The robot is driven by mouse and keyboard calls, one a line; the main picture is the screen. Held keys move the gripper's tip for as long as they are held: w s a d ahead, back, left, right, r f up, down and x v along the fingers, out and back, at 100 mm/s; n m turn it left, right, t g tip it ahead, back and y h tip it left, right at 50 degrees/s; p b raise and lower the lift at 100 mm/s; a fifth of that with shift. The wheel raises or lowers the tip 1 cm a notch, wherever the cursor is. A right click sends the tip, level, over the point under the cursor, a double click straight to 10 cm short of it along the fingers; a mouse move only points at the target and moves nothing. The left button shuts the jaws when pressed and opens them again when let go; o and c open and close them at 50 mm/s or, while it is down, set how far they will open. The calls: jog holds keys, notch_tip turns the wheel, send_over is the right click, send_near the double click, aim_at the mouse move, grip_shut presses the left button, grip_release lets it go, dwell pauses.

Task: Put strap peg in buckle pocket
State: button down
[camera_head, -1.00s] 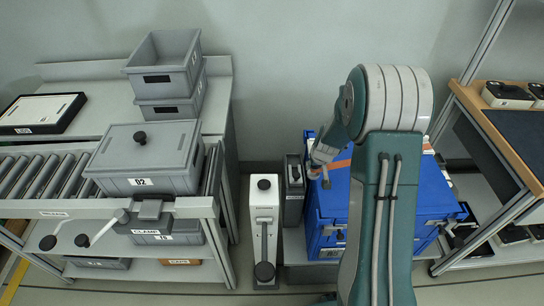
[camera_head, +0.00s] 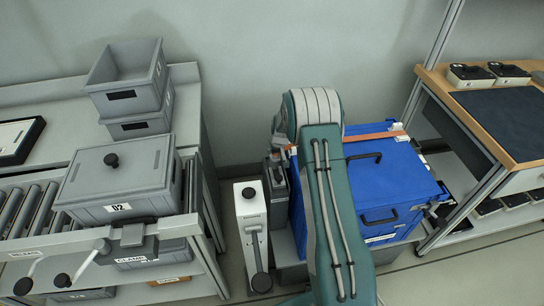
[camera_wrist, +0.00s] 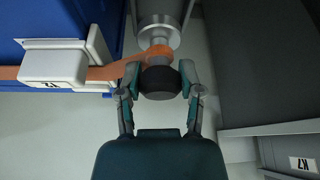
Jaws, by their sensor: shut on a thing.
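In the wrist view my gripper (camera_wrist: 158,82) has its fingers on either side of a black round peg knob (camera_wrist: 160,82). The orange strap (camera_wrist: 102,74) runs from the knob's stem to a white buckle block (camera_wrist: 55,66) on the blue crate at left. A grey metal cylinder (camera_wrist: 158,25) stands just beyond the knob; I cannot tell if the peg touches it. In the head view my arm hides most of the gripper. The strap (camera_head: 372,136) lies across the blue crate (camera_head: 385,185) toward white fittings (camera_head: 397,127) at its back edge. No pocket opening is clearly visible.
A dark grey unit (camera_head: 277,190) and a white unit with a black lever (camera_head: 252,230) stand left of the crate. A roller bench with a lidded grey box (camera_head: 120,180) is at left. A wooden-topped bench (camera_head: 470,80) is at right.

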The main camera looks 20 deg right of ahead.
aim_at(273, 155)
jog(key=shift+w+d+f, duration=0.25)
jog(key=shift+w+f, duration=0.5)
jog(key=shift+f, duration=0.25)
jog(key=f, duration=0.3)
jog(key=shift+w+a+f, duration=0.15)
jog(key=shift+a+f, duration=0.05)
jog(key=shift+a, duration=0.15)
jog(key=shift+c, duration=1.2)
grip_release()
jog(key=shift+d, duration=0.15)
jog(key=shift+r, duration=0.1)
